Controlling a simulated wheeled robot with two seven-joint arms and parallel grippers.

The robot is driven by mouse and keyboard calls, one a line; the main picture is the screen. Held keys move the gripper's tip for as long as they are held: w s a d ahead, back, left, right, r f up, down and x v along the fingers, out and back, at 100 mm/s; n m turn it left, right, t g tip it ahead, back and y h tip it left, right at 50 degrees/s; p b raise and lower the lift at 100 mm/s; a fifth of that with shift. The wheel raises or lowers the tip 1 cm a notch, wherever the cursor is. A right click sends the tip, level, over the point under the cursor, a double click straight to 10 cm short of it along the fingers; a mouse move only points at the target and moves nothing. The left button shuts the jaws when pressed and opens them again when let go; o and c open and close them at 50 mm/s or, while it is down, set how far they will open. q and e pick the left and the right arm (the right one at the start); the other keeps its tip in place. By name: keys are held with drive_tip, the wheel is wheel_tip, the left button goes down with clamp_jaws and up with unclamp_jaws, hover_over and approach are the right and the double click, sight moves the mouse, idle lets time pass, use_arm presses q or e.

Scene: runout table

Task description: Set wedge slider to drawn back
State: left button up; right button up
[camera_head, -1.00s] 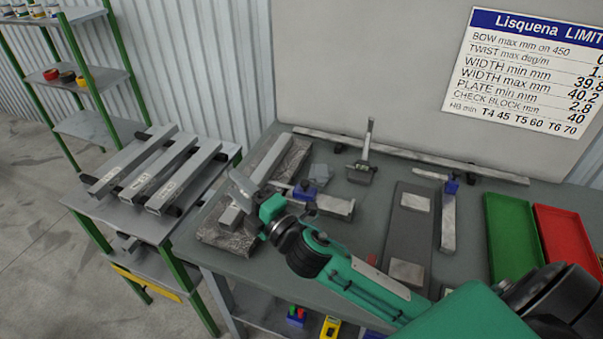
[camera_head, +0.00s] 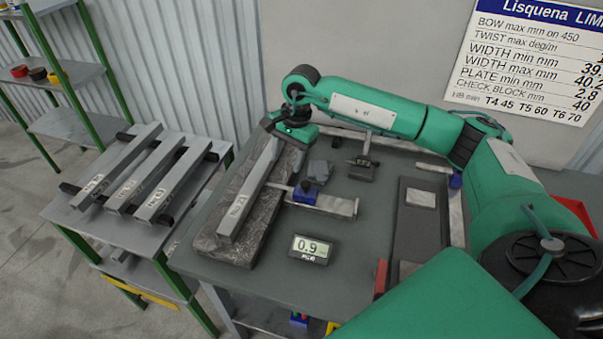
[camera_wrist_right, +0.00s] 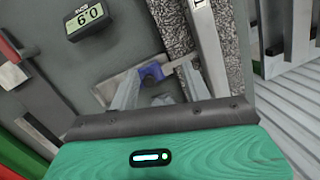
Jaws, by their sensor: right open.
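A flat metal gauge (camera_head: 335,206) lies on the table beside the dark stone slab. It carries a blue block (camera_head: 306,190), which looks like the wedge slider, near its left end. A small grey angled piece (camera_head: 319,170) lies just behind it. In the right wrist view the blue block (camera_wrist_right: 152,72) shows between the finger lines, on the metal strip. I cannot read the slider's exact setting. My left gripper is out of view.
A long steel bar (camera_head: 249,190) lies on the stone slab (camera_head: 215,240).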

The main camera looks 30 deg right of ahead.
drive_tip(key=r+h, duration=0.2)
hover_over(306, 183)
wheel_tip(306, 183, down, 13)
drive_tip(key=p, duration=0.5)
drive_tip(key=shift+r, duration=0.1)
drive_tip(key=shift+f+p, duration=0.35)
drive_tip(key=shift+f, duration=0.2)
clamp_jaws()
